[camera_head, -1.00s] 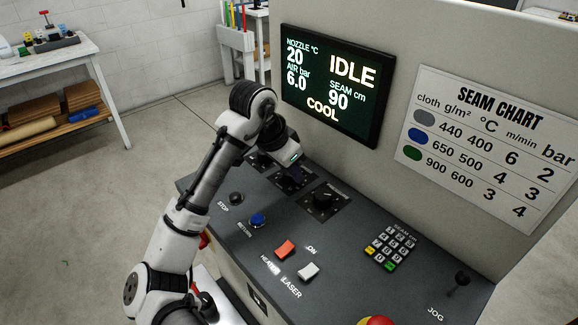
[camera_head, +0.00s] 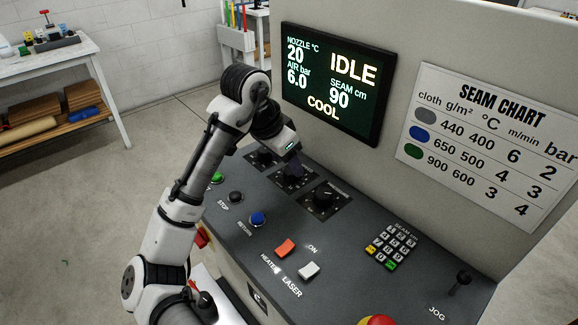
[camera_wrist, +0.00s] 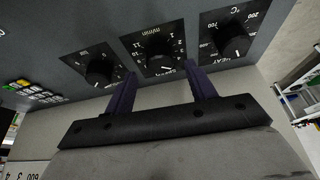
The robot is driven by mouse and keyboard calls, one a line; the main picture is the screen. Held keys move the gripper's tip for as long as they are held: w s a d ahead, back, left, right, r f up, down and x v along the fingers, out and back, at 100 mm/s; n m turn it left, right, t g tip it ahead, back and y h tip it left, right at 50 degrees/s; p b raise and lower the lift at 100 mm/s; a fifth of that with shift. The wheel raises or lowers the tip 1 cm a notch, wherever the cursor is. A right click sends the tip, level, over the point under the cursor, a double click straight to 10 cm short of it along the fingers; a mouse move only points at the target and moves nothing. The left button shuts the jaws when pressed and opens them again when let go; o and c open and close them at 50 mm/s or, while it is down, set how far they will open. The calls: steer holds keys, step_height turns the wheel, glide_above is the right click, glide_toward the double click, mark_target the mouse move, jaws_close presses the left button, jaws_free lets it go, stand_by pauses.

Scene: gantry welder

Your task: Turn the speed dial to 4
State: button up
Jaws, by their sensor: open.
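The speed dial (camera_wrist: 158,54) is a black round knob on a square black plate marked m/min. It is the middle of three dials in the wrist view, and its pointer line cannot be read surely. In the head view the speed dial (camera_head: 297,177) sits partly behind my fingers. My gripper (camera_wrist: 162,88) is open, its two purple fingers apart, with the speed dial between and beyond their tips in the wrist view. In the head view my gripper (camera_head: 293,168) hangs above the dial; I see no clear contact.
The heat dial (camera_wrist: 230,42) and the pressure dial (camera_wrist: 99,70) flank the speed dial closely. The screen (camera_head: 335,85) behind reads IDLE and COOL. The seam chart (camera_head: 485,145) is on the panel to the right. Buttons, switches and a keypad (camera_head: 391,246) lie nearer on the console.

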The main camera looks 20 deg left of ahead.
steer(key=v, duration=1)
steer(key=shift+s+r+b, duration=0.15)
steer(key=shift+r+b, duration=0.15)
steer(key=shift+a, duration=0.1)
